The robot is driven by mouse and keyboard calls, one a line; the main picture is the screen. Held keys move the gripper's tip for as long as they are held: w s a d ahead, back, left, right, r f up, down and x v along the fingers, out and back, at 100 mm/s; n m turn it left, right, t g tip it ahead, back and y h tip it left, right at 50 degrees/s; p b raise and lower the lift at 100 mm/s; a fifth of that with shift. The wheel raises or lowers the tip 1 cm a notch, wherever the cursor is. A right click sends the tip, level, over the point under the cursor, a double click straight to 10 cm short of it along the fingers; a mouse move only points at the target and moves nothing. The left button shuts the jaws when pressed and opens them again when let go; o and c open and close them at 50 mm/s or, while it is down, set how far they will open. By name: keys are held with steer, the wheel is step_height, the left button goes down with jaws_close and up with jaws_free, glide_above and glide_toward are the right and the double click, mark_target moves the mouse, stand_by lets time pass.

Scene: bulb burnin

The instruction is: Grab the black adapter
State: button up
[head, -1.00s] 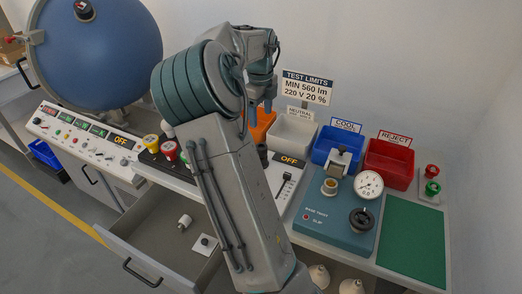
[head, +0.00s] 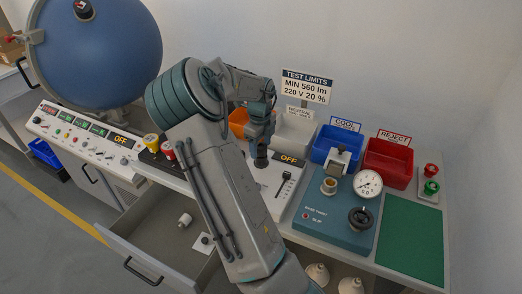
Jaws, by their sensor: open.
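A dark upright cylindrical piece, which looks like the black adapter (head: 261,159), stands on the bench left of the OFF display. My gripper (head: 260,143) is directly above it, pointing down, with its fingers at or around the piece's top. The jaws are open. The hand and fingers cover the upper part of the piece, and I cannot tell whether they touch it.
An orange bin (head: 238,117), a white bin (head: 294,131), a blue bin (head: 325,148) and a red bin (head: 389,164) line the back. A blue-green tester (head: 331,229) with a gauge stands to the right. An open drawer (head: 150,232) juts out in front.

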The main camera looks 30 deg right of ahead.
steer(key=shift+f, duration=0.4)
steer(key=c, duration=1.1)
steer(key=shift+o, duration=0.2)
steer(key=shift+r, duration=0.1)
